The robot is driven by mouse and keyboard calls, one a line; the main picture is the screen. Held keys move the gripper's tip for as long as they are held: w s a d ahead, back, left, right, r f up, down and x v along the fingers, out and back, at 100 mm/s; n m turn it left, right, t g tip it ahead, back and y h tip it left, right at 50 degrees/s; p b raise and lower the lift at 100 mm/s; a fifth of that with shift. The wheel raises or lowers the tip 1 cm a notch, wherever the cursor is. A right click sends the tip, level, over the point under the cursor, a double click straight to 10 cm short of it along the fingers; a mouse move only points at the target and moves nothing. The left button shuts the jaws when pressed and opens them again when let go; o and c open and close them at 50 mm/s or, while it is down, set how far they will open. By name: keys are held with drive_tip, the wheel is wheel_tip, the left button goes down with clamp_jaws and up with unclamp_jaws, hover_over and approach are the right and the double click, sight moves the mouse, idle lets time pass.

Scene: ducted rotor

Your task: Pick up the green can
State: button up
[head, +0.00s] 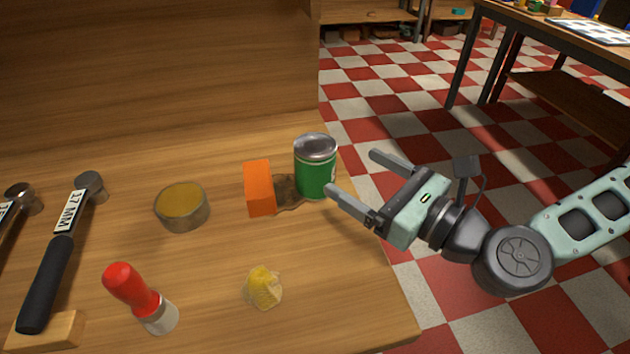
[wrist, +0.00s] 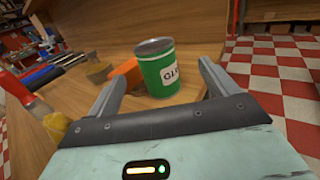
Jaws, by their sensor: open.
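The green can (head: 315,172) stands upright near the right edge of the wooden table, with a bare metal top. In the wrist view the can (wrist: 158,72) shows part of a white label and appears between the two fingers. My gripper (head: 350,172) is open and empty, to the right of the can. Its fingers point toward the can, and one fingertip appears close to the can's lower right side. I cannot tell whether it touches.
An orange block (head: 259,188) stands just left of the can, with a dark patch (head: 289,192) between them. A round tin (head: 182,207), a yellow crumpled lump (head: 263,288), a red-handled tool (head: 131,287) and a hammer (head: 62,245) lie on the table (head: 335,300). A wooden panel (head: 150,70) rises behind.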

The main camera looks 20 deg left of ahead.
sight(331, 162)
drive_tip(key=shift+a+f+b, duration=0.25)
drive_tip(key=shift+f+b, duration=0.1)
drive_tip(key=shift+b, duration=0.7)
drive_tip(key=b, duration=0.3)
drive_tip(key=shift+s+a, duration=0.2)
drive_tip(key=shift+a, duration=0.15)
drive_tip(key=x, duration=0.4)
drive_tip(key=shift+r, duration=0.35)
drive_tip(key=shift+f+x, duration=0.15)
drive_tip(key=shift+x, duration=1.4)
drive_tip(key=shift+f+x, duration=0.2)
drive_tip(key=shift+x, duration=1.3)
drive_tip(key=shift+w, duration=0.1)
drive_tip(key=shift+c, duration=0.4)
drive_tip(key=c, duration=1.2)
